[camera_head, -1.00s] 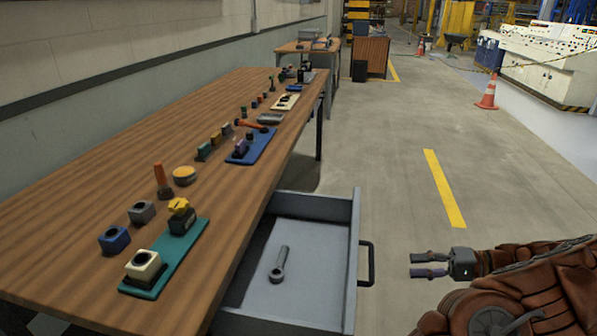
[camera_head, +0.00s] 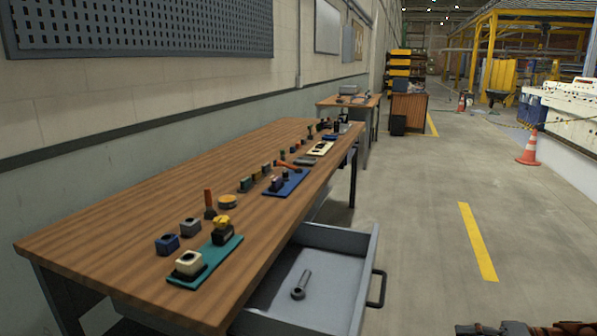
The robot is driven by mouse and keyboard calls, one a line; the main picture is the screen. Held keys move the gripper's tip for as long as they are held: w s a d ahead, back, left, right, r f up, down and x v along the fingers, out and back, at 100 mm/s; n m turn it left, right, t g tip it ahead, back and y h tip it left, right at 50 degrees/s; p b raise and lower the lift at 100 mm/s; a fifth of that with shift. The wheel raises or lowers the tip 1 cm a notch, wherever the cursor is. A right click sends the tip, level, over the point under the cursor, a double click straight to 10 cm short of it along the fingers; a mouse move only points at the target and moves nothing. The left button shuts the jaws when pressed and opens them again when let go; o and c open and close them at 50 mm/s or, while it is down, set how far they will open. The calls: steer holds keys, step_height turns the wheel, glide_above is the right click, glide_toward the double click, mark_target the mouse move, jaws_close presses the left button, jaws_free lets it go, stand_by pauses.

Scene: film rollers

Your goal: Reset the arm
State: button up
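My gripper (camera_head: 480,329) shows at the bottom right edge of the head view, mostly cut off by the frame. It is over the floor, to the right of the open drawer, apart from the table and its parts. Only one finger and a bit of its body show, so I cannot see its opening now. No held object shows. The brown-covered arm (camera_head: 561,328) is barely in view at the corner.
The long wooden table (camera_head: 120,235) carries a teal board (camera_head: 225,250), a blue board (camera_head: 290,183) and several small parts. Its grey drawer (camera_head: 340,265) is open with a metal tool (camera_head: 301,285) inside. A traffic cone (camera_head: 529,148) stands right; the floor between is clear.

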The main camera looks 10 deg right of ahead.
steer(key=w+a+r+n+g, duration=0.2)
steer(key=a+r+g, duration=0.1)
steer(key=a, duration=0.3)
steer(key=w+a+r+n+g, duration=0.1)
steer(key=w+a+r+g, duration=0.1)
steer(key=a, duration=0.5)
steer(key=s+a+r+n+g+h, duration=0.1)
steer(key=s+a+r+g+h, duration=0.15)
steer(key=a, duration=0.45)
steer(key=s+a+r+n+g+h, duration=0.1)
steer(key=a+n+g, duration=0.15)
steer(key=a, duration=0.45)
steer(key=s+a+f+g+h, duration=0.1)
steer(key=s+a+g+h, duration=0.1)
steer(key=s+a+h, duration=0.55)
steer(key=s+d+f+t+h, duration=0.15)
steer(key=s+d, duration=0.35)
steer(key=s, duration=0.6)
step_height(320, 180, up, 22)
steer(key=s+p, duration=0.1)
steer(key=p, duration=2)
steer(key=shift+t+h+p, duration=0.3)
steer(key=shift+t+h, duration=0.05)
steer(key=shift+h, duration=0.1)
steer(key=shift+s, duration=0.15)
